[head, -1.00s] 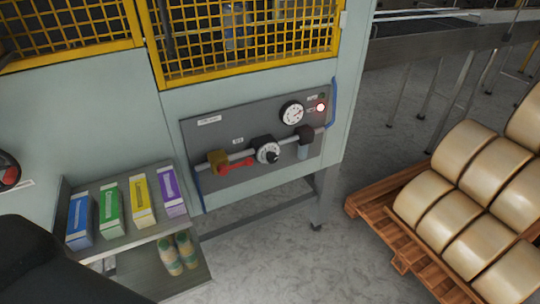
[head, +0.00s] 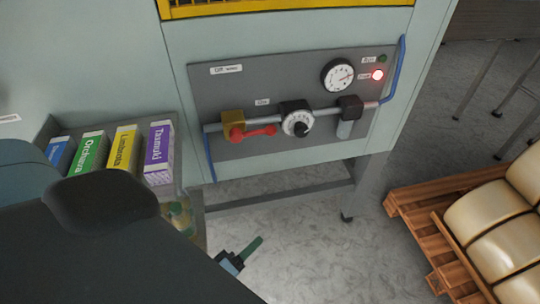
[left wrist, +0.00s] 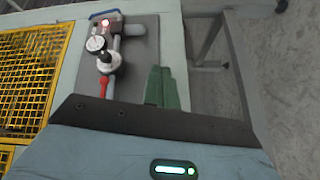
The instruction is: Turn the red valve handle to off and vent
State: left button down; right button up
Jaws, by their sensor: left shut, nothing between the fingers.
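The red valve handle (head: 258,131) lies along the grey pipe, pointing right from the brass valve body (head: 233,118) on the dark grey panel (head: 300,83). It also shows in the left wrist view (left wrist: 103,87), left of my fingers. A small label that seems to read "On" (head: 263,102) sits above the handle's end; a larger label beginning "Off" (head: 226,69) is at the panel's upper left. My left gripper (head: 254,244) is shut and empty, below the panel and apart from the handle. Its green fingers (left wrist: 163,82) are together in the left wrist view. My right gripper is out of view.
A black regulator knob (head: 298,122), filter (head: 347,113) and gauge (head: 338,75) are on the panel. A red lamp (head: 378,75) is lit. A shelf of coloured boxes (head: 158,153) stands left. A loaded wooden pallet (head: 418,213) is right. Floor below the panel is clear.

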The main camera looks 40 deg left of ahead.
pick_arm(q)
jog(key=w+a+r+n+t+y+b, duration=0.1)
jog(key=w+a+n+t+y+b, duration=0.2)
jog(key=w+a+n+t, duration=0.25)
jog(key=n+t+y, duration=0.2)
jog(key=n+y, duration=0.4)
jog(key=n, duration=0.5)
send_near(255, 133)
jog(key=w+a, duration=0.2)
jog(key=w, duration=0.5)
jog(key=shift+w+d+r+p, duration=0.25)
jog(key=shift+d+r, duration=0.15)
jog(key=shift+r, duration=0.2)
jog(key=shift+w+d+r+p, duration=0.15)
jog(key=shift+d+r+p, duration=0.1)
jog(key=shift+d+r, duration=0.3)
jog(key=shift+a+r, duration=0.1)
